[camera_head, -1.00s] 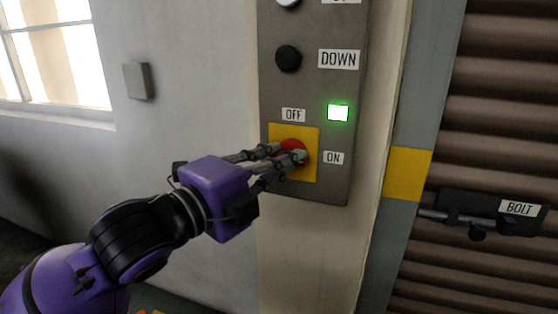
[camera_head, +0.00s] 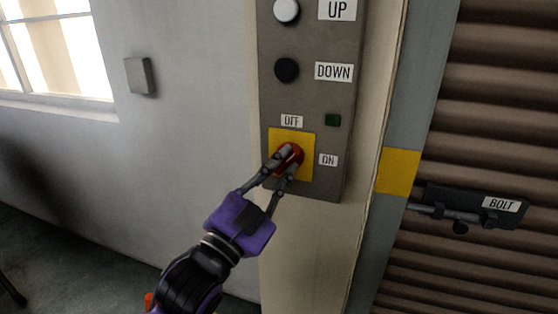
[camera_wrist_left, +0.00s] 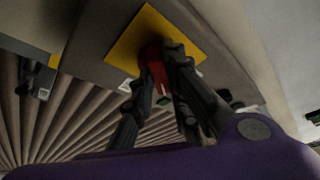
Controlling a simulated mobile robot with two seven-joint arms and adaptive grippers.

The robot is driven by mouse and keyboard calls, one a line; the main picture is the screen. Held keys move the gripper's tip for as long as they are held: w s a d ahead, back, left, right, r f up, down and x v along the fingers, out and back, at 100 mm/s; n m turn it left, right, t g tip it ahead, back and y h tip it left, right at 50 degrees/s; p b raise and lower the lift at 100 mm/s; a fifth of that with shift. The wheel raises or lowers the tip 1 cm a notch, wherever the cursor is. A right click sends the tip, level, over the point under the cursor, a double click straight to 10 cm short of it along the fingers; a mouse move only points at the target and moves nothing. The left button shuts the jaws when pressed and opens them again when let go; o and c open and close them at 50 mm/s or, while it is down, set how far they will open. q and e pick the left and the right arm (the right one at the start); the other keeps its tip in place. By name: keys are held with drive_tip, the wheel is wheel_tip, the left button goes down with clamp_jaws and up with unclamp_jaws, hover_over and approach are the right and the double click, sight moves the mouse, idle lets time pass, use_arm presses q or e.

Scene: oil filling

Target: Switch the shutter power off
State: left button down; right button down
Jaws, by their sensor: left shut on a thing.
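The shutter control panel (camera_head: 304,95) is a grey upright plate on the wall. Its red rotary knob (camera_head: 291,157) sits on a yellow square plate (camera_head: 306,172), between an OFF label (camera_head: 291,121) above and an ON label (camera_head: 328,160) at right. The small indicator (camera_head: 333,120) is dark green and unlit. My left gripper (camera_head: 284,163) is shut on the red knob, its fingers on either side and partly hiding it. The red knob also shows between the fingers in the left wrist view (camera_wrist_left: 154,62). My right gripper is not in view.
A white UP button (camera_head: 286,11) and a black DOWN button (camera_head: 286,70) are above the knob. The brown shutter (camera_head: 500,100) with a bolt (camera_head: 455,213) is at right. A grey wall box (camera_head: 140,75) and window are at left.

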use_arm(q)
drive_tip(key=n+t+y+p, duration=0.1)
drive_tip(key=n, duration=0.3)
drive_tip(key=shift+d, duration=0.1)
drive_tip(key=n+t+y+p, duration=0.1)
drive_tip(key=n, duration=0.1)
drive_tip(key=n+y+p, duration=0.1)
drive_tip(key=n+y, duration=0.1)
drive_tip(key=n, duration=0.1)
drive_tip(key=shift+s+d+n+t+p, duration=0.1)
drive_tip(key=shift+d+n+t+p, duration=0.05)
drive_tip(key=shift+n+t+p, duration=0.2)
drive_tip(key=shift+f+n, duration=0.1)
drive_tip(key=shift+n, duration=0.25)
drive_tip(key=c, duration=1.8)
unclamp_jaws()
drive_tip(key=shift+o, duration=0.4)
